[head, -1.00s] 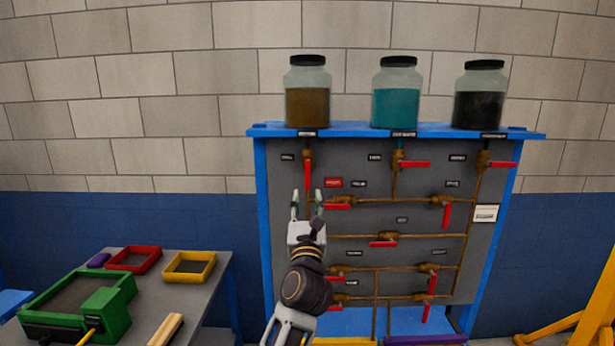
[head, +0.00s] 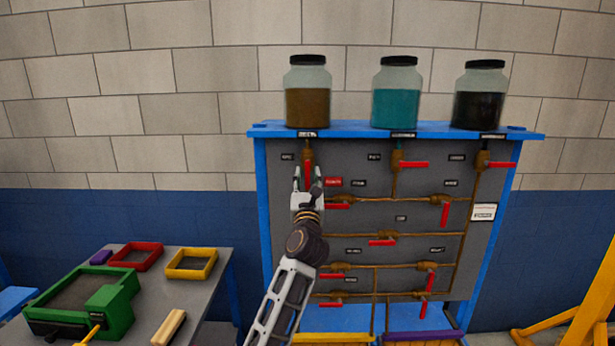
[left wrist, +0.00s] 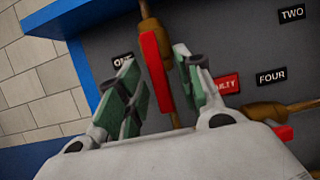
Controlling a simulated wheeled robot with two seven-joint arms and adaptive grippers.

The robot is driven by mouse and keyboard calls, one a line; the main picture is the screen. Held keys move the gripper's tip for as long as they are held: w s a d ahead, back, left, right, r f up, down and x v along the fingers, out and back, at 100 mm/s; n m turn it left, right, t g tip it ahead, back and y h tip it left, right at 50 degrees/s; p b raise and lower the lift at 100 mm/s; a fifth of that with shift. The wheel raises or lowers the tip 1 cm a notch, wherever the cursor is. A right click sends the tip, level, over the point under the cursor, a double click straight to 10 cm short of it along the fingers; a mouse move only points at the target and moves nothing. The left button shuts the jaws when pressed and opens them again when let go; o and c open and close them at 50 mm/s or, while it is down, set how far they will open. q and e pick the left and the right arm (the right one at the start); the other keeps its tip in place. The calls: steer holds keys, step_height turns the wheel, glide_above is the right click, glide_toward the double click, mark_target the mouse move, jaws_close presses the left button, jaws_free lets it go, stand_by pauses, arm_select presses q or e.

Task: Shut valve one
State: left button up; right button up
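Valve one is at the upper left of the grey panel, under the jar of brown liquid (head: 307,108). Its red handle (left wrist: 157,72) points down along the brown pipe, beside the label ONE (left wrist: 122,58) in the left wrist view. My left gripper (head: 308,178) is open, with one green-padded finger on each side of the handle. A gap shows between each pad and the handle in the left wrist view, and I cannot tell whether either finger touches it. In the head view my gripper hides the handle's lower part. My right gripper is not in view.
Other red valve handles sit close by, including one just right of my gripper (head: 337,206). A red label and label FOUR (left wrist: 271,76) are near it. A blue frame (head: 262,220) edges the panel. A table (head: 205,275) with trays stands at lower left.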

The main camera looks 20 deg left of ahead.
arm_select(q)
steer(key=shift+w+a+r, duration=0.15)
steer(key=shift+w, duration=0.25)
jaws_close()
